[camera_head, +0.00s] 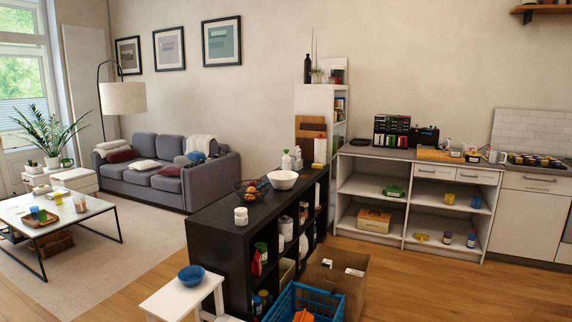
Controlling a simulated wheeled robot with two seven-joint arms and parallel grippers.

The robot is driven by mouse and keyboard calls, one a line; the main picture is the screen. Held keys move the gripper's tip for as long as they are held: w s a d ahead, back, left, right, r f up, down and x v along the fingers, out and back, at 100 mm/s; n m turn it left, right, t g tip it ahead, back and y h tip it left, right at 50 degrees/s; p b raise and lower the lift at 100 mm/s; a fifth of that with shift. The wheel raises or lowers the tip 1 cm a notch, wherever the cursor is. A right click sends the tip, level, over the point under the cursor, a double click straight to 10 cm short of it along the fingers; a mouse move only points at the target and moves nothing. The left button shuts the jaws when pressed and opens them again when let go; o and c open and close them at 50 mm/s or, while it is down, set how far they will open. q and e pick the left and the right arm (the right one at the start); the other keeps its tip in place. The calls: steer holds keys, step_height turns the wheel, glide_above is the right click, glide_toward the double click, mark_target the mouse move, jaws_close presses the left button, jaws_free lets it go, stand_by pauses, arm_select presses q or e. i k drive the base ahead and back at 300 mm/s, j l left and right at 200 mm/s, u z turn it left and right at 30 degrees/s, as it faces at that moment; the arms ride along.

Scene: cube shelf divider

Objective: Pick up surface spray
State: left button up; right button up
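I cannot make out for certain which thing is the surface spray. Two small white bottles (286,161) stand upright close together at the far end of the black cube shelf's top (232,222), and either may be a spray bottle, but they are too small to tell. Other bottles and containers sit in the cube compartments, partly hidden by the shelf's walls. Neither of my grippers shows in the head view.
A white bowl (283,180), a fruit basket (251,191) and a white jar (241,216) stand on the black shelf. A cardboard box (346,288), a blue crate (279,302) and a white stool (180,296) stand near it. Wood floor is clear at right.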

mark_target(286, 159)
steer(key=i+l+z, duration=0.75)
steer(key=i, duration=0.5)
steer(key=i+l+z, duration=0.1)
steer(key=i+l, duration=0.15)
steer(key=i, duration=0.35)
steer(key=i+l+z, duration=0.1)
steer(key=i, duration=0.5)
steer(key=i+z, duration=0.1)
steer(key=i, duration=2)
steer(key=i+u, duration=0.3)
steer(key=i, duration=0.15)
steer(key=i+u, duration=0.25)
steer(key=i, duration=0.2)
steer(key=i+l+u, duration=0.15)
steer(key=i+u, duration=0.15)
steer(key=i, duration=0.15)
steer(key=i+l+u, duration=0.3)
steer(key=i, duration=0.15)
steer(key=i+j+u, duration=0.15)
steer(key=i+u, duration=0.9)
steer(key=k+j, duration=0.05)
steer(key=k, duration=0.05)
